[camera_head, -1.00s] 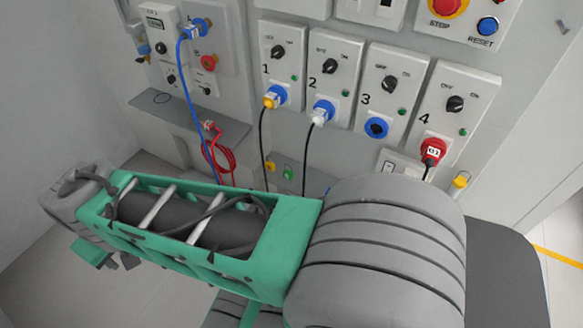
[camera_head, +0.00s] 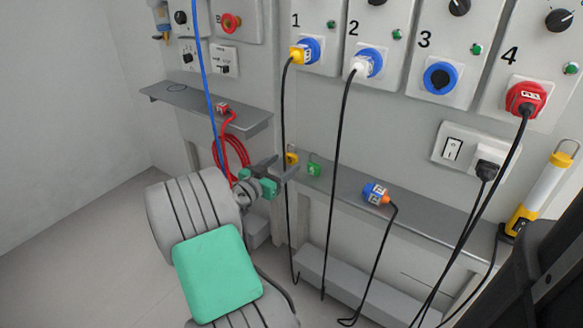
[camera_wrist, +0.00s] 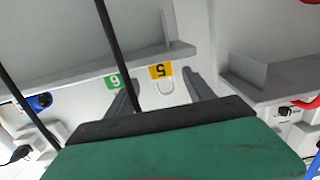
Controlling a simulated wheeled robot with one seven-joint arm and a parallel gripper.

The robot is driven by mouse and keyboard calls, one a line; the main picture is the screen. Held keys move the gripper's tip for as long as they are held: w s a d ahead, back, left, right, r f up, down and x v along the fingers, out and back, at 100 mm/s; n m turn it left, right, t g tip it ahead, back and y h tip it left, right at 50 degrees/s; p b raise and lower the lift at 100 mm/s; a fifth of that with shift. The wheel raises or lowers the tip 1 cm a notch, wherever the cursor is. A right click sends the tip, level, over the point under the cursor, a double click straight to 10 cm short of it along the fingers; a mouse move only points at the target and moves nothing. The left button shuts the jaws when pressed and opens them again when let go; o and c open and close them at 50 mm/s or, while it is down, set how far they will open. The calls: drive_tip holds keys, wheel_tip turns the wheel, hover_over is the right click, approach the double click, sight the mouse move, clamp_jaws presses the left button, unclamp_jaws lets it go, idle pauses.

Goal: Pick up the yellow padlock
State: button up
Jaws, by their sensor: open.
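The yellow padlock (camera_head: 291,158) sits at the left end of a grey shelf below the socket panels. In the wrist view the yellow padlock (camera_wrist: 161,71) appears upside down with a "5" label, its pale shackle toward my gripper. My gripper (camera_head: 283,167) is open and close to it. In the wrist view the fingers of my gripper (camera_wrist: 160,92) spread to either side of the shackle. I cannot tell whether either finger touches the padlock. A green padlock (camera_head: 314,170) sits just right of it; in the wrist view the green padlock (camera_wrist: 115,82) lies near the left finger.
Black cables hang in front of the shelf (camera_head: 420,215), one from yellow plug 1 (camera_head: 303,52) close to the padlock. A blue connector (camera_head: 376,193) lies on the shelf. A red coiled cable (camera_head: 230,152) and a blue cable (camera_head: 203,70) hang at left.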

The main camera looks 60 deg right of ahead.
sight(290, 157)
drive_tip(key=d, duration=0.1)
drive_tip(key=d+b, duration=0.1)
drive_tip(key=d, duration=0.2)
drive_tip(key=shift+s+d+f, duration=0.1)
drive_tip(key=shift+s+d, duration=0.15)
drive_tip(key=shift+s, duration=0.05)
drive_tip(key=shift+d, duration=0.4)
drive_tip(key=shift+c, duration=0.3)
clamp_jaws()
